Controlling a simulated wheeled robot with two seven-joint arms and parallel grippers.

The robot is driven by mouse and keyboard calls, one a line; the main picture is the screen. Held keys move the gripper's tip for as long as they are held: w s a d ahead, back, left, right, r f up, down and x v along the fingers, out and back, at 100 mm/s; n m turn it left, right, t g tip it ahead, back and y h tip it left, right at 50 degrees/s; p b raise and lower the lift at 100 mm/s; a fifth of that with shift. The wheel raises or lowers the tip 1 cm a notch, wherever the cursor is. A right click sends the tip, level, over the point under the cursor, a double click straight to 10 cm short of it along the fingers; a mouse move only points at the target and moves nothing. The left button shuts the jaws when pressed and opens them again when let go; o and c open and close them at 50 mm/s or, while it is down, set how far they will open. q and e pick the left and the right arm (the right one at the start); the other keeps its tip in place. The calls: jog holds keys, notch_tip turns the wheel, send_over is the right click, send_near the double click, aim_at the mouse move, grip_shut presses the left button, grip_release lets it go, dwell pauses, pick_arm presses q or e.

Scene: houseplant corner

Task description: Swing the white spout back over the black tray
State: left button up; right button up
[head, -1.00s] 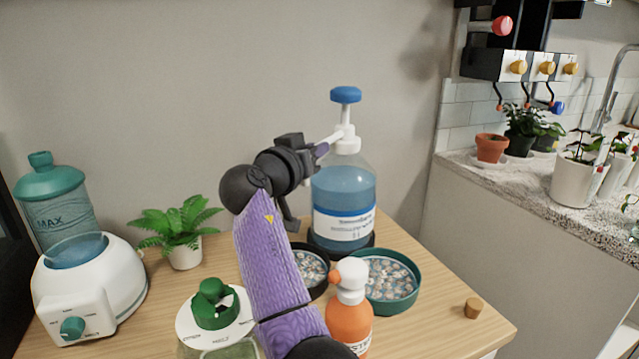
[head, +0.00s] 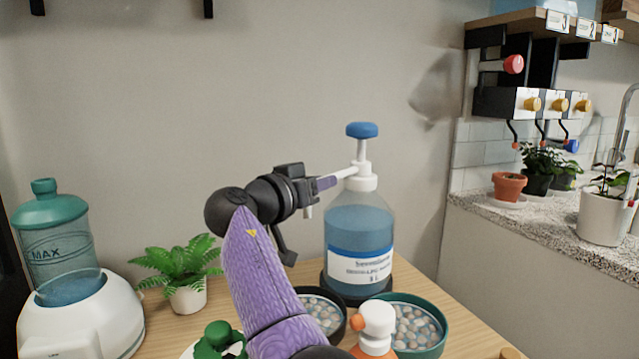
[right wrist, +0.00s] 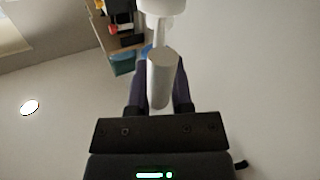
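A clear pump bottle of blue liquid (head: 358,230) with a blue knob and a white collar stands on a round black tray (head: 345,298). Its white spout (head: 343,173) points left in the head view, toward my right gripper (head: 328,184). In the right wrist view the thick end of the spout (right wrist: 160,80) lies between the two purple fingers of my right gripper (right wrist: 161,72). The fingers stand apart around the spout; the spout hides much of the gap, so contact is unclear. My left gripper is out of view.
Pebble-filled dishes, one black (head: 322,312) and one green (head: 415,325), sit before the bottle. An orange spray bottle (head: 374,330) stands close in front. A fern (head: 180,268) and a white machine (head: 85,315) stand left.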

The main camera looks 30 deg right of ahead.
jog(key=shift+o, duration=1.1)
jog(key=shift+w, duration=0.1)
jog(key=shift+o, duration=0.4)
notch_tip(320, 180, up, 10)
jog(key=p, duration=0.4)
jog(key=shift+r+p, duration=0.1)
jog(key=shift+p, duration=0.3)
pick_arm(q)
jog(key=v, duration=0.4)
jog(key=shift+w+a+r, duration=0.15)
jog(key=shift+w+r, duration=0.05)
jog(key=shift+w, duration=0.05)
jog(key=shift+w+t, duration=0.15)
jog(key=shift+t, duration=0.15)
pick_arm(e)
jog(key=shift+f, duration=0.2)
